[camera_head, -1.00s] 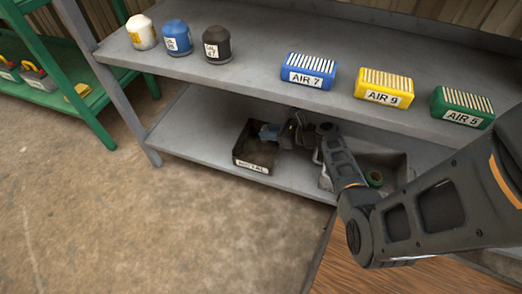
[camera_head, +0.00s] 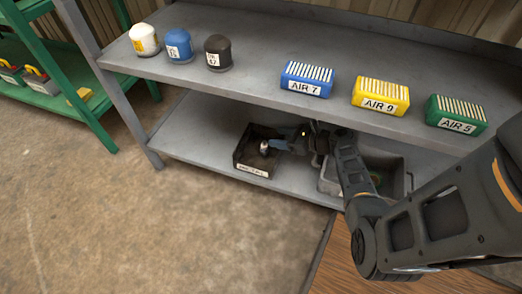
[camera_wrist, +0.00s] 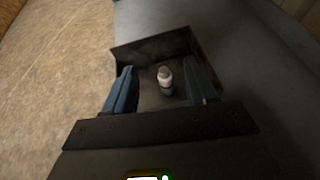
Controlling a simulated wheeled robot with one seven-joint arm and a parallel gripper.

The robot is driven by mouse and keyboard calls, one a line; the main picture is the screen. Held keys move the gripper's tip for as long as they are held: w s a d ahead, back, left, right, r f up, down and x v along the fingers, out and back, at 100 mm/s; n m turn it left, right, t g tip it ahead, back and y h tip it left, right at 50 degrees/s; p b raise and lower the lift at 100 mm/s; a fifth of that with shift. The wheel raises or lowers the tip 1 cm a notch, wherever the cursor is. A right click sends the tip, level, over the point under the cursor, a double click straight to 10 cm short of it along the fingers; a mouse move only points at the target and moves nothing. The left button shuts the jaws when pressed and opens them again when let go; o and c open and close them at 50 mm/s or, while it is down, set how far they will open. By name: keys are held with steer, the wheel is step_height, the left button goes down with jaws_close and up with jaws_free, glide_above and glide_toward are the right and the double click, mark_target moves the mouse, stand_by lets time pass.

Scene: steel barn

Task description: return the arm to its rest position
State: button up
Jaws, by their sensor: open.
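My gripper (camera_head: 276,146) is on the lower grey shelf level, above the right side of a dark open bin (camera_head: 252,170) with a white label on its front. Its blue fingers (camera_wrist: 163,82) are apart in the wrist view, with nothing gripped. A small item with a pale top (camera_head: 264,147) is in the bin. In the wrist view this item (camera_wrist: 165,78) shows between the fingers but farther off, near the bin floor. My arm reaches in from the right, under the upper shelf.
The upper shelf (camera_head: 250,75) hangs above my gripper. It bears blue, yellow and green AIR blocks (camera_head: 380,96) and white, blue and dark capped items (camera_head: 179,46). A grey tub (camera_head: 329,182) stands right of the bin, partly behind my arm. Open floor (camera_head: 120,220) lies in front.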

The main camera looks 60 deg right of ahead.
steer(key=v, duration=0.3)
steer(key=shift+p, duration=0.35)
